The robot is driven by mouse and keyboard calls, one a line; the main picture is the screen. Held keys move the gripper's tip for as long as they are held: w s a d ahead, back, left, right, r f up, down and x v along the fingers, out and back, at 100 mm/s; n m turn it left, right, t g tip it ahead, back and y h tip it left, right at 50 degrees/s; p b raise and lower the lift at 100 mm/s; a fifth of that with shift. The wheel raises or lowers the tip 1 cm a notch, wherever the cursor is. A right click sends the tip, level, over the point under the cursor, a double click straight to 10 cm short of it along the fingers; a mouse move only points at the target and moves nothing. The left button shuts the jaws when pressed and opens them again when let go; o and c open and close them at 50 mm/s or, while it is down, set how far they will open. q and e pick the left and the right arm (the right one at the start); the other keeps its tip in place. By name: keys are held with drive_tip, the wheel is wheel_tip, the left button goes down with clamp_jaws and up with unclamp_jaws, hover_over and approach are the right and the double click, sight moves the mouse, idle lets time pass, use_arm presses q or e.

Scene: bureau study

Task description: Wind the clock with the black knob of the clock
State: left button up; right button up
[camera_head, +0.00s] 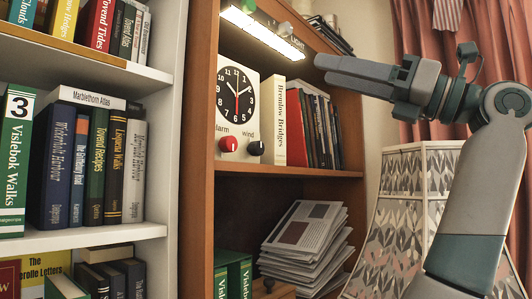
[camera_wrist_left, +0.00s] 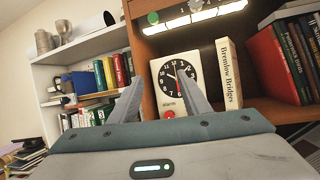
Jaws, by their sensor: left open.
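The clock (camera_head: 238,97) stands on the middle shelf of a brown bookcase. It is white with a black dial. A red knob (camera_head: 228,144) marked "alarm" and a black knob (camera_head: 256,148) marked "wind" are below the dial. My left gripper (camera_head: 324,70) is open and empty, up and to the right of the clock and apart from it. In the left wrist view the clock (camera_wrist_left: 178,78) shows beyond the gripper's fingers, with the red knob (camera_wrist_left: 169,114) between them. The black knob is hidden there, apparently behind the right finger. My right gripper is not in view.
A white book, Bremlow Bridges (camera_head: 297,127), stands right of the clock with more books behind it. A light strip (camera_head: 262,32) is above. A paper stack (camera_head: 305,245) is on the shelf below.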

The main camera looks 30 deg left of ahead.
use_arm(q)
drive_tip(key=w+f+t+h+b, duration=0.2)
drive_tip(key=w+f+t+h, duration=0.1)
drive_tip(key=f, duration=0.7)
drive_tip(key=shift+w+f+n+t+h, duration=0.2)
drive_tip(key=shift+w+n+t+h, duration=0.1)
drive_tip(key=shift+t+h, duration=0.4)
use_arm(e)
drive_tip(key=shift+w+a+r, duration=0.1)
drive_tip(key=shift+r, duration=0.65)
use_arm(q)
approach(261, 148)
drive_tip(key=a, duration=0.7)
drive_tip(key=shift+w+a+r+p, duration=0.1)
drive_tip(key=shift+w+p, duration=0.2)
drive_tip(key=shift+p, duration=0.05)
drive_tip(key=shift+a, duration=0.4)
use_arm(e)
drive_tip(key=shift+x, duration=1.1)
